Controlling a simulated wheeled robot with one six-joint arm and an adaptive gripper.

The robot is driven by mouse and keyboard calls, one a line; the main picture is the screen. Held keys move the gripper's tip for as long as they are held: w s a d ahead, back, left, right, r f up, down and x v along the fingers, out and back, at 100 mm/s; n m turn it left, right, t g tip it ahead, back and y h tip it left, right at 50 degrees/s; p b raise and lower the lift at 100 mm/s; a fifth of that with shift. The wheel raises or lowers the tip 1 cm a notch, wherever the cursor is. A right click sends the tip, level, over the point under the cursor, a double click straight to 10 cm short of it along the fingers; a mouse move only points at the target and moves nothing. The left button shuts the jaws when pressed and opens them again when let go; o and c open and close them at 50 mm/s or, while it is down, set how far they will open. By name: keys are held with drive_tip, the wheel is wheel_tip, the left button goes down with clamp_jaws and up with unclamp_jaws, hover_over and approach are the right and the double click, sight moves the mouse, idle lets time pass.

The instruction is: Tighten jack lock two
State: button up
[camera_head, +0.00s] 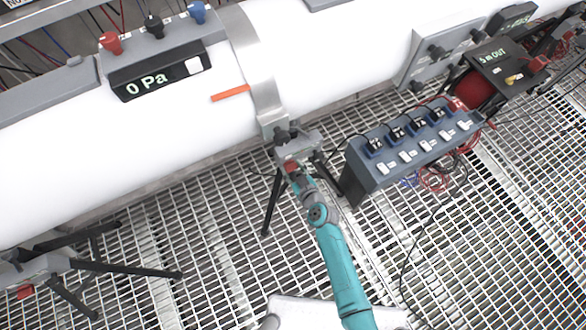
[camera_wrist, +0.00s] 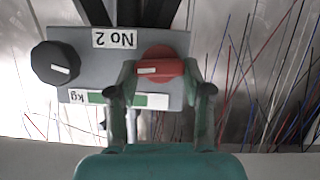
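The jack marked "No 2" (camera_head: 305,140) stands under the metal band around the white pipe. In the wrist view its grey head (camera_wrist: 85,75) carries a black knob (camera_wrist: 55,62) at left, a red knob (camera_wrist: 158,66) at right and a green-and-white "kg" scale (camera_wrist: 120,99). My gripper (camera_wrist: 160,72) has its fingers on both sides of the red knob and appears shut on it. In the head view my gripper (camera_head: 292,168) is at the jack's front and mostly hides the red knob.
The pipe (camera_head: 330,45) runs behind. A grey switch box (camera_head: 365,185) stands close to the right of the jack, with loose cables. Another jack (camera_head: 35,268) is at lower left. A "0 Pa" display (camera_head: 155,80) sits on the pipe. Grated floor (camera_head: 200,215) lies open in front.

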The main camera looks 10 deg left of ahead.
idle(0.3)
drive_tip(key=m+y, duration=0.1)
drive_tip(key=m+g, duration=0.1)
drive_tip(key=m, duration=0.1)
drive_tip(key=shift+w+d+y, duration=0.15)
drive_tip(key=shift+d+y, duration=0.15)
drive_tip(key=shift+y, duration=0.1)
drive_tip(key=m+y, duration=0.1)
drive_tip(key=m+g+y, duration=0.1)
drive_tip(key=m, duration=0.1)
drive_tip(key=shift+w+d+f, duration=0.15)
drive_tip(key=shift+d+f+m+y, duration=0.15)
drive_tip(key=shift+m+y, duration=0.5)
drive_tip(key=shift+m, duration=0.7)
drive_tip(key=shift+a+f+m+y, duration=0.15)
drive_tip(key=shift+m+y, duration=0.55)
drive_tip(key=shift+m, duration=0.7)
drive_tip(key=shift+d+f+m+y, duration=0.15)
drive_tip(key=shift+m+y, duration=0.5)
drive_tip(key=shift+m, duration=0.7)
drive_tip(key=o, duration=1.2)
drive_tip(key=shift+c, duration=0.2)
